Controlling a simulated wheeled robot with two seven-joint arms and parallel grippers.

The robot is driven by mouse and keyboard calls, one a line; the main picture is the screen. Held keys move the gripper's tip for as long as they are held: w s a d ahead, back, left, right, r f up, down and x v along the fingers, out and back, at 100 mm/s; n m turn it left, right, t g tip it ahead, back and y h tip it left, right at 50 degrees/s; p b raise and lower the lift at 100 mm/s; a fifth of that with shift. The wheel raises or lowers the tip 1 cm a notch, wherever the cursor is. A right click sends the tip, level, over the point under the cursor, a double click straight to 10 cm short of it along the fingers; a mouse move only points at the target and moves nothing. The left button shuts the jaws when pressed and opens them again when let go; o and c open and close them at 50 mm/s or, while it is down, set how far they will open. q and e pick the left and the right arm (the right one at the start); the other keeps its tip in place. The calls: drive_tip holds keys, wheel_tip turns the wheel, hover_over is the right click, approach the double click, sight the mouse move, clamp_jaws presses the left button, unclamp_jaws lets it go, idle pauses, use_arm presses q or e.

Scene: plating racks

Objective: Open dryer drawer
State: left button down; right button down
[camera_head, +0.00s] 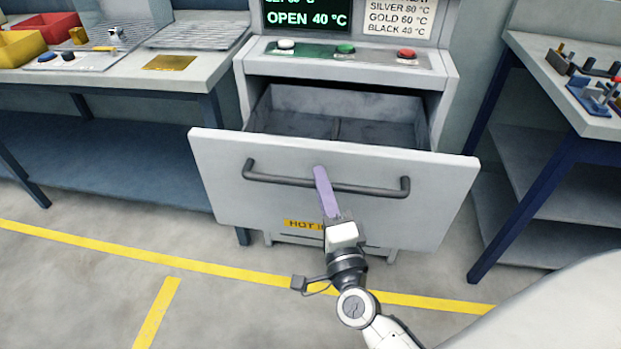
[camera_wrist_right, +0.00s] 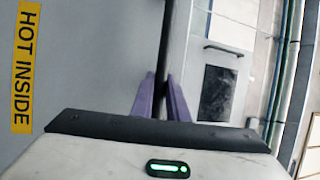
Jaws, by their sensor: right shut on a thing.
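The dryer drawer (camera_head: 220,165) is pulled partway out of the dryer, and its interior shows empty where visible. Its dark bar handle (camera_head: 270,179) runs across the white front. My right gripper (camera_head: 321,178) has purple fingers and is shut on the handle near its middle. In the right wrist view the handle (camera_wrist_right: 163,50) passes between the purple fingers of the gripper (camera_wrist_right: 161,97). A yellow "HOT INSIDE" label (camera_wrist_right: 25,68) is on the drawer front. My left gripper is not in view.
The dryer panel has white, green (camera_head: 345,48) and red (camera_head: 407,53) buttons below a screen reading "OPEN 40 °C". A table (camera_head: 190,75) with trays stands at left, and another table (camera_head: 540,55) with small parts at right. The floor in front is clear, with yellow lines.

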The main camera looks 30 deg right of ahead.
drive_tip(key=shift+s, duration=0.15)
drive_tip(key=c, duration=1.9)
unclamp_jaws()
drive_tip(key=shift+o, duration=0.8)
drive_tip(key=shift+r, duration=0.1)
